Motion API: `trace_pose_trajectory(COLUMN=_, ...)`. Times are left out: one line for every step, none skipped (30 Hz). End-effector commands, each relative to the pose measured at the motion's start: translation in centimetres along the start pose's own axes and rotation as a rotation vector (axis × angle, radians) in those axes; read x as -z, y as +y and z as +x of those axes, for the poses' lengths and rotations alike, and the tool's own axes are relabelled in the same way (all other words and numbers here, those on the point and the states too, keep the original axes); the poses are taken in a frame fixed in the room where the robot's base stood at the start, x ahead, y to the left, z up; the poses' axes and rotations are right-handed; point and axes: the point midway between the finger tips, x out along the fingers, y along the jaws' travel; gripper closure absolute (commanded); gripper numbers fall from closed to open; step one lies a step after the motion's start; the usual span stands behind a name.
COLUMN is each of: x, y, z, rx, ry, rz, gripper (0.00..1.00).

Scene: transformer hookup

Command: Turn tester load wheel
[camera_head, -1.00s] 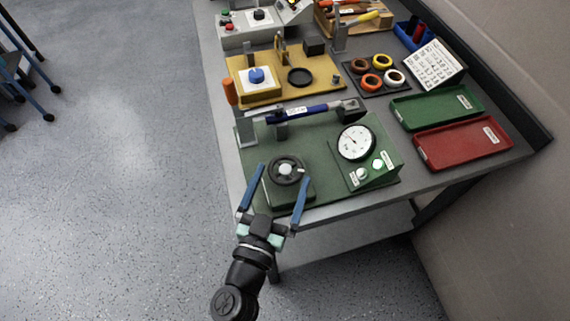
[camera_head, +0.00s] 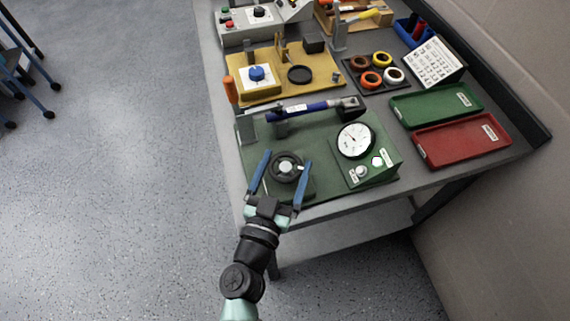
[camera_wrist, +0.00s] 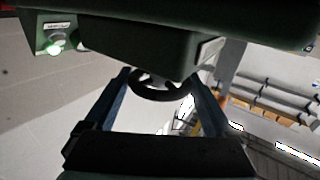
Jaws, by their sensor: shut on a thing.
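The load wheel (camera_head: 286,167) is a black handwheel with a pale hub on the green tester (camera_head: 318,146). My gripper (camera_head: 286,163) has its two blue fingers on either side of the wheel and is shut on its rim. In the wrist view the dark wheel (camera_wrist: 160,88) lies between the two fingertips (camera_wrist: 160,80). The tester's white dial gauge (camera_head: 354,141) stands to the right of the wheel, with a knob and a green lamp (camera_head: 377,161) below it. A blue tube-shaped tool (camera_head: 300,111) lies across holders at the tester's back.
A yellow board (camera_head: 283,76) with a blue knob stands behind the tester. Green (camera_head: 437,104) and red (camera_head: 462,141) trays lie at the right. Tape rolls (camera_head: 378,70) sit on a dark mat.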

Motion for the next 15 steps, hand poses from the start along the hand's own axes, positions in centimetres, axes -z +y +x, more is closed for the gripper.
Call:
trace_pose_trajectory(x=0.00, y=0.00, z=-0.01, rx=0.000, ry=0.000, rz=0.001, gripper=0.67)
trace_pose_trajectory(x=-0.01, y=0.00, z=-0.01, rx=0.002, ry=0.000, rz=0.001, gripper=0.67)
trace_pose_trajectory(x=-0.04, y=-0.03, z=-0.02, rx=0.007, ry=0.001, rz=0.001, gripper=0.67)
trace_pose_trajectory(x=-0.05, y=-0.04, z=-0.01, rx=0.014, ry=0.002, rz=0.002, gripper=0.67)
trace_pose_trajectory(x=-0.06, y=-0.02, z=-0.01, rx=0.022, ry=0.004, rz=0.002, gripper=0.67)
trace_pose_trajectory(x=-0.06, y=-0.08, z=-0.01, rx=0.040, ry=0.006, rz=0.002, gripper=0.67)
trace_pose_trajectory(x=-0.09, y=-0.03, z=0.00, rx=0.054, ry=0.007, rz=0.002, gripper=0.67)
trace_pose_trajectory(x=-0.14, y=-0.11, z=-0.02, rx=0.072, ry=0.008, rz=0.003, gripper=0.67)
trace_pose_trajectory(x=-0.18, y=-0.10, z=-0.01, rx=0.097, ry=0.009, rz=0.003, gripper=0.67)
trace_pose_trajectory(x=-0.28, y=-0.10, z=-0.01, rx=0.116, ry=0.008, rz=0.002, gripper=0.67)
trace_pose_trajectory(x=-0.34, y=-0.10, z=0.00, rx=0.135, ry=0.009, rz=0.002, gripper=0.67)
trace_pose_trajectory(x=-0.46, y=-0.10, z=0.01, rx=0.160, ry=0.009, rz=0.002, gripper=0.67)
trace_pose_trajectory(x=-0.52, y=-0.06, z=0.03, rx=0.178, ry=0.009, rz=0.002, gripper=0.67)
trace_pose_trajectory(x=-0.56, y=-0.09, z=0.02, rx=0.197, ry=0.009, rz=0.003, gripper=0.67)
trace_pose_trajectory(x=-0.59, y=-0.08, z=0.03, rx=0.219, ry=0.009, rz=0.003, gripper=0.67)
